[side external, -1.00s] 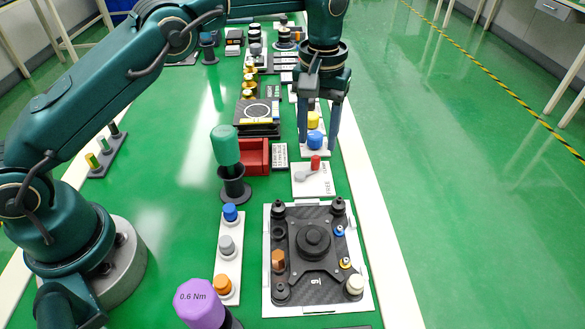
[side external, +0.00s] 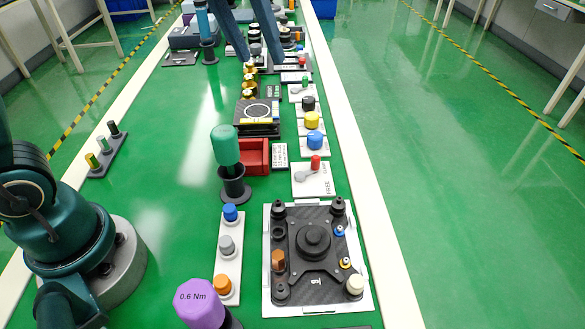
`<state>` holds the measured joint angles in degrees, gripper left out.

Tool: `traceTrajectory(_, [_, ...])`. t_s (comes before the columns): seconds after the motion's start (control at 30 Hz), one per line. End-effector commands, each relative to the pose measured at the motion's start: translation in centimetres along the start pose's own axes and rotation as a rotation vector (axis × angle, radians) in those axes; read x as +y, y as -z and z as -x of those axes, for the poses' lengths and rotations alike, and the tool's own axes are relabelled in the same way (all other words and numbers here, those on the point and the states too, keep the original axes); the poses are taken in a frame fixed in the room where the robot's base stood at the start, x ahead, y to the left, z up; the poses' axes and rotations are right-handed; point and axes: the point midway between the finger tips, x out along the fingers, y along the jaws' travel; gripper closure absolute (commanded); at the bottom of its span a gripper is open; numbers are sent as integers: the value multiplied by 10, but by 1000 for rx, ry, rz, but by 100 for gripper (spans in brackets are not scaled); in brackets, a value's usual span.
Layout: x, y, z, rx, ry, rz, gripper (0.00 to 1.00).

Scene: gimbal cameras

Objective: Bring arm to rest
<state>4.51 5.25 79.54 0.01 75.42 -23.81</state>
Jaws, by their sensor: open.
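My gripper (side external: 258,50) shows at the top of the side external view. Only its two dark teal fingers are visible, spread apart and empty, pointing down above the far part of the bench. The gripper body and most of my arm are cut off by the frame. My base and lowest joints (side external: 60,230) stand at the left. I cannot tell how high the fingertips are above the bench things behind them.
On the green bench stand a black plate assembly on a white tray (side external: 268,300), a green-handled tool (side external: 225,145) in a black holder, a purple tool (side external: 200,303) marked 0.6 Nm, a red block (side external: 255,156) and several coloured knobs. The bench's left-centre is clear.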

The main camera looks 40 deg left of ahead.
Motion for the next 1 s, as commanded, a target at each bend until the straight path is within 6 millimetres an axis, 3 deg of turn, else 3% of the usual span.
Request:
traceTrajectory(0.1, [-16, -23, 18, 51, -13, -30, 48])
traceTrajectory(0.27, [-37, -59, 26, 108, -21, -83, 48])
traceTrajectory(0.43, [-59, -101, 15, 155, -20, -158, 48])
traceTrajectory(0.6, [-73, -134, -8, 164, -10, -239, 48])
traceTrajectory(0.8, [-80, -150, -29, 135, 2, -323, 48])
traceTrajectory(1.0, [-78, -146, -27, 151, 1, -346, 48])
